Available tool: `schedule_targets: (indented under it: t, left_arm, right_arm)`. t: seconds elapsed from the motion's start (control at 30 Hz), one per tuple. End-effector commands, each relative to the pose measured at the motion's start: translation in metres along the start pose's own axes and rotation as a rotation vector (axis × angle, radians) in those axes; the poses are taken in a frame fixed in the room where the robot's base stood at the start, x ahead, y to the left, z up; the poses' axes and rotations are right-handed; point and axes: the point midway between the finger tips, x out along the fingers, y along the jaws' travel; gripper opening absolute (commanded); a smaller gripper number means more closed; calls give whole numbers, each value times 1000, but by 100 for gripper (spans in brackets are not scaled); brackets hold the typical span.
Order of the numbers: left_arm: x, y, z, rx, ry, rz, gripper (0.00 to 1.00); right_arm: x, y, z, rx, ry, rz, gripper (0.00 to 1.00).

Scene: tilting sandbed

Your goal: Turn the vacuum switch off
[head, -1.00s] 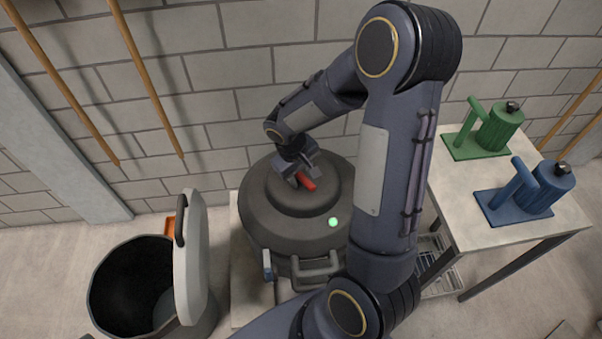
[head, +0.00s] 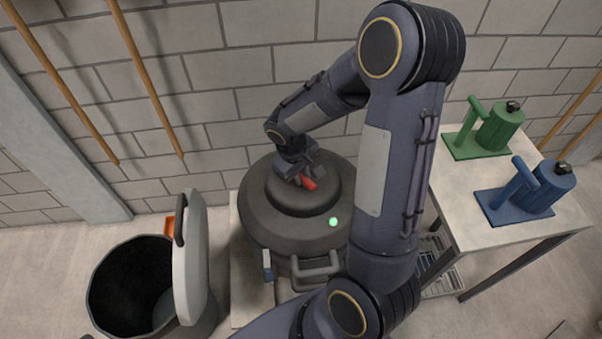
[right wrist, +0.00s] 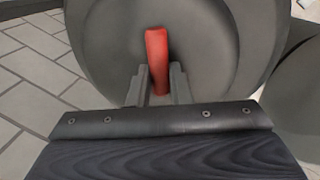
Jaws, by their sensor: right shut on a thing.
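The vacuum (head: 265,228) is a dark grey round drum with a raised top. Its switch is a red lever (head: 308,184) on that top, and it also shows in the right wrist view (right wrist: 157,52). A small green light (head: 333,222) glows on the vacuum's lid. My right gripper (head: 300,178) is over the top, shut on the red switch. In the right wrist view its two fingers (right wrist: 157,88) stand on either side of the lever's near end. My left gripper is not in view.
An open bin (head: 100,280) with a raised lid (head: 190,265) stands left of the vacuum. A table (head: 520,232) at the right carries a green device (head: 500,130) and a blue device (head: 548,190). A block wall is close behind the vacuum.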

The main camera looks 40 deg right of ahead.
Motion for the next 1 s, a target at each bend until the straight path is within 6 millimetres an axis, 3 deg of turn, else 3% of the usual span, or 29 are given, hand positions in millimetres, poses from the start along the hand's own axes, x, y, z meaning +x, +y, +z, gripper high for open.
schedule_targets:
  t: [0.47, 1.0]
  left_arm:
    - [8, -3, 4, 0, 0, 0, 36]
    - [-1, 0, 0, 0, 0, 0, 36]
  right_arm:
    - [-1, -5, 2, -393, 79, 0, 0]
    - [-3, -8, 7, -824, 165, 0, 0]
